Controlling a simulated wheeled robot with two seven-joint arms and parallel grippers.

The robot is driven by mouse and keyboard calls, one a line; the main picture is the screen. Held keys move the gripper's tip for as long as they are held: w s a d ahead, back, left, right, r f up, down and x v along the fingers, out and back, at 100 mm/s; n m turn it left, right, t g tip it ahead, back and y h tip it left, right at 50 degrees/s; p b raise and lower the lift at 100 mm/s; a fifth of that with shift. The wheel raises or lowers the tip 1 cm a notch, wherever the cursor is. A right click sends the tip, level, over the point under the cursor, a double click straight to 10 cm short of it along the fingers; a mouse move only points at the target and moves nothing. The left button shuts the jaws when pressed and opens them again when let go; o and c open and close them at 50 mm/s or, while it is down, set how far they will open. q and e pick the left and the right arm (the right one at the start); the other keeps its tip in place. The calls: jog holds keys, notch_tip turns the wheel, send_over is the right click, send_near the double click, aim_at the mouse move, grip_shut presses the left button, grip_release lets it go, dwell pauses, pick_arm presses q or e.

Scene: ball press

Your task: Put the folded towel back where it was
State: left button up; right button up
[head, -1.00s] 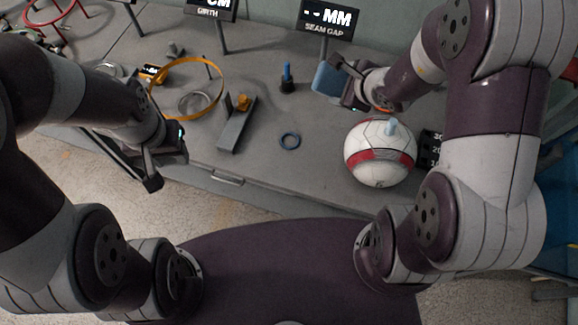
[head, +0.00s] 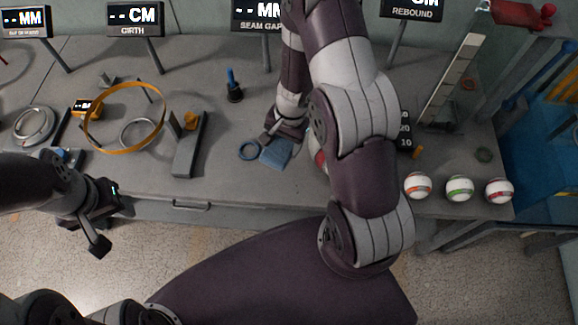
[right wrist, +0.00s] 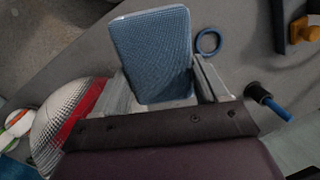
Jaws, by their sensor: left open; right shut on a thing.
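The folded blue towel (head: 277,154) is held in my right gripper (head: 276,140), near the middle of the grey bench. In the right wrist view the towel (right wrist: 152,50) stands out between the two fingers of the right gripper (right wrist: 165,95), which is shut on it. I cannot tell whether the towel touches the bench. A blue ring (head: 249,151) lies just left of the towel. My left gripper (head: 112,222) is open and empty in front of the bench's front edge, at left.
The large white and red ball (right wrist: 75,115) is beside the right gripper, mostly hidden by my arm in the head view. Three small striped balls, one of them green-striped (head: 459,188), sit at the right front. An orange hoop (head: 124,118) and a grey gauge (head: 188,150) stand left.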

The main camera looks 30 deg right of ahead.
pick_arm(q)
notch_tip(320, 180, up, 6)
jog(key=f+p, duration=0.1)
jog(key=p, duration=0.2)
pick_arm(e)
jog(key=s+r+n+h, duration=0.1)
jog(key=s+r+n, duration=0.1)
jog(key=r+n, duration=0.1)
jog(key=shift+s+d+r+n+h, duration=0.2)
jog(key=shift+s+n+h, duration=0.1)
jog(key=shift+h, duration=0.1)
jog(key=b, duration=1.1)
send_over(289, 181)
notch_tip(289, 181, down, 14)
jog(key=shift+f, duration=0.25)
notch_tip(289, 181, down, 4)
jog(key=shift+s+r+b, duration=0.1)
jog(key=shift+b, duration=1.05)
jog(key=shift+f, duration=0.35)
pick_arm(q)
notch_tip(289, 181, down, 13)
pick_arm(e)
jog(key=shift+r, duration=0.1)
pick_arm(q)
jog(key=shift+s+a+r, duration=0.1)
pick_arm(e)
jog(key=shift+f, duration=0.2)
jog(key=o, duration=1.2)
jog(key=shift+r, duration=0.1)
